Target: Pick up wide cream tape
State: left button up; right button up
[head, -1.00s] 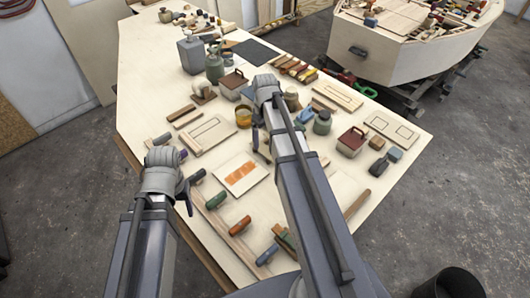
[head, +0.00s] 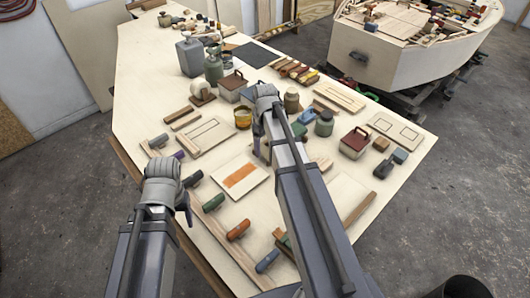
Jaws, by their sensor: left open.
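I cannot pick out the wide cream tape with certainty. A small rounded tan thing (head: 202,88) on a brown block, behind the middle of the bench, is too small to name. My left gripper (head: 188,214) is open over the bench's left front edge, pointing down, with its fingers partly hidden by its wrist. Nothing shows between its fingers. My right gripper (head: 257,138) hangs over the middle of the bench near a yellow can (head: 243,117). Its fingers are mostly hidden behind its own arm, so its jaws cannot be judged.
The pale bench (head: 150,98) carries several tools, jars and wood pieces. An orange-marked board (head: 241,179) lies between my arms. Handled tools, one orange (head: 238,229), lie at the front. A red-lidded box (head: 355,142) stands right. A wooden boat hull (head: 400,65) stands beyond.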

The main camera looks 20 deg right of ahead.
grip_shut()
dwell(0.3)
jog(key=shift+r, duration=0.1)
